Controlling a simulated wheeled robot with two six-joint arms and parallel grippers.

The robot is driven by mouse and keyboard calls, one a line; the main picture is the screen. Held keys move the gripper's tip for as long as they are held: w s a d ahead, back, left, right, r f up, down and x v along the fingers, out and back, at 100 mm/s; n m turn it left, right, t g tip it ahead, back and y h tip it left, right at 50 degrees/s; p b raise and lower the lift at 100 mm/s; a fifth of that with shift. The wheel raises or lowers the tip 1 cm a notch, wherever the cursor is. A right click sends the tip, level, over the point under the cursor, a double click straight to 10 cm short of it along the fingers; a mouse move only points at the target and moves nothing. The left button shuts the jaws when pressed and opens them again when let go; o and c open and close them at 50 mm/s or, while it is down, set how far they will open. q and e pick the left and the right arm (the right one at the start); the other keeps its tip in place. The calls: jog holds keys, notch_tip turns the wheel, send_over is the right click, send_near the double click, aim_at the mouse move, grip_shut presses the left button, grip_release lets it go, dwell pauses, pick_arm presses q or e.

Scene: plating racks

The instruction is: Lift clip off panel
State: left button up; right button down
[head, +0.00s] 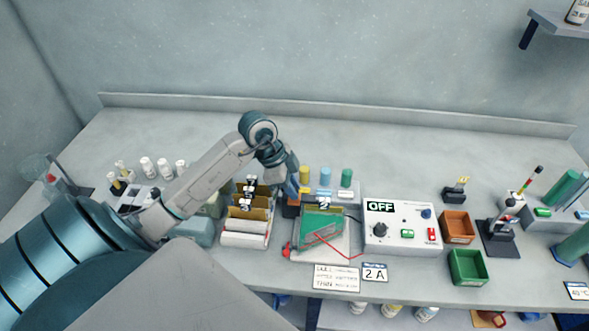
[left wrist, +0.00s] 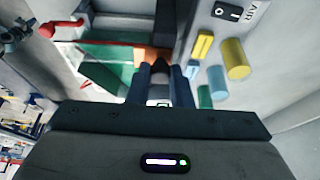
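The green panel (head: 322,226) stands in a clear-walled tank on the bench, and green also shows in the left wrist view (left wrist: 100,75). A red clip (head: 287,250) with a red wire sits at the tank's front left corner; it appears at the upper left in the left wrist view (left wrist: 47,29). My left gripper (head: 294,192) points down just behind the tank's left side. In the left wrist view its two blue-grey fingers (left wrist: 160,88) stand apart, with a small dark piece (left wrist: 160,68) between them. Whether they grip it is unclear. My right gripper is out of view.
A rack of upright boards (head: 247,222) is close left of the tank. A power box (head: 398,228) reading OFF stands right of it. Yellow, blue and green cylinders (head: 325,177) stand behind. Orange (head: 458,226) and green (head: 467,266) bins are farther right.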

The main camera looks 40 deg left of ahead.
pick_arm(q)
jog(key=o, duration=0.4)
jog(key=shift+a, duration=0.15)
jog(key=shift+c, duration=0.2)
jog(key=shift+o, duration=0.3)
jog(key=shift+s+a, duration=0.1)
jog(key=shift+a+r, duration=0.15)
jog(key=shift+r, duration=0.4)
jog(key=b+v, duration=0.3)
jog(key=v, duration=0.6)
jog(key=shift+s+a+r, duration=0.2)
jog(key=shift+s+r, duration=0.05)
jog(key=shift+r, duration=0.05)
